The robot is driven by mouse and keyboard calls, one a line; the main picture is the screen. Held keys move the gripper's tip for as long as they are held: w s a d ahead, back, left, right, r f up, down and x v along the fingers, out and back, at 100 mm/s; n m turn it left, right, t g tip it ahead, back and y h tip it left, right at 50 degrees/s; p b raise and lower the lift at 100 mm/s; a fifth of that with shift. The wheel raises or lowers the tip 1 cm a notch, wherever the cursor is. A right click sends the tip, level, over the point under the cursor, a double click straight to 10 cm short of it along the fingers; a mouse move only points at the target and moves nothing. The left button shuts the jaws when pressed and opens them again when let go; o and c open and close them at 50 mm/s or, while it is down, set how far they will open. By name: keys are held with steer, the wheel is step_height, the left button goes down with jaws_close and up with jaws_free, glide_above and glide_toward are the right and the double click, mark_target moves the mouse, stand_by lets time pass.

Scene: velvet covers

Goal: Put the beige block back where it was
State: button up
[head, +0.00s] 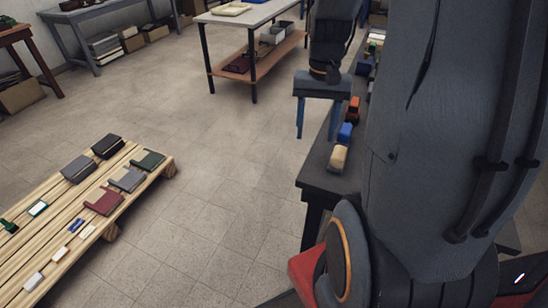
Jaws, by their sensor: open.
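A beige block (339,157) sits at the near left end of a dark bench (318,180), partly cut off from view by my arm on its right. My gripper (318,128) hangs pointing down at the upper middle, with its two blue fingers spread apart and nothing between them. In the picture it is above and left of the beige block and apart from it. I cannot tell its exact height or depth relative to the bench.
A blue block (345,132) and an orange-red block (354,104) stand behind the beige one in a row. A wooden pallet (160,166) at left holds dark, grey, red and green flat items and small pale blocks. A grey table (250,14) stands behind. The floor between is clear.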

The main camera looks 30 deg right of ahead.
steer(key=s+a+n, duration=0.2)
steer(key=a+n, duration=0.1)
steer(key=a, duration=0.5)
steer(key=s+a+f+n+t, duration=0.1)
steer(key=s+a+n, duration=0.1)
steer(key=a, duration=0.6)
steer(key=shift+s+n+h, duration=0.3)
steer(key=shift+n, duration=0.5)
steer(key=shift+f, duration=0.1)
